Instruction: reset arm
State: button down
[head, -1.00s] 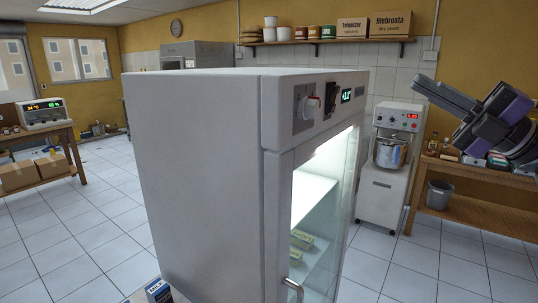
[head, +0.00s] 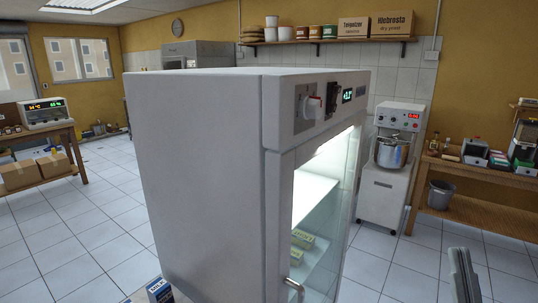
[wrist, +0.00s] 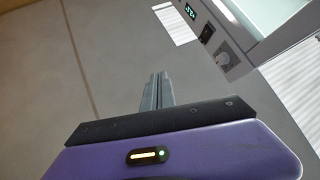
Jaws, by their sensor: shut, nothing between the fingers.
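My gripper (head: 463,262) shows only as grey fingers at the bottom right of the head view, in front of the floor and to the right of the tall white glass-door fridge (head: 205,170). In the wrist view my gripper (wrist: 157,80) points up the picture with its fingers together and nothing between them. The fridge's panel with its green display and knob (wrist: 222,56) shows at the upper right there, apart from the fingers. The rest of my arm is out of the head view.
Yellow packs (head: 303,239) lie on a shelf inside the fridge. A mixer (head: 393,148) stands behind it, with a grey bin (head: 439,195) and a wooden bench (head: 480,170) to the right. A milk carton (head: 159,291) is at the bottom left. Tiled floor is open at the left.

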jog(key=s+a+f+g+y, duration=0.1)
jog(key=s+a+f+g, duration=0.1)
jog(key=s+f+g, duration=0.2)
jog(key=s+a+f+m+g+y, duration=0.1)
jog(key=s+a+f+g, duration=0.2)
jog(key=s+f, duration=0.8)
jog(key=s+a+f+m+g, duration=0.1)
jog(key=s+a+f+g, duration=0.2)
jog(key=s+f, duration=0.5)
jog(key=s+g, duration=0.1)
jog(key=s, duration=0.6)
jog(key=shift+g+y, duration=0.4)
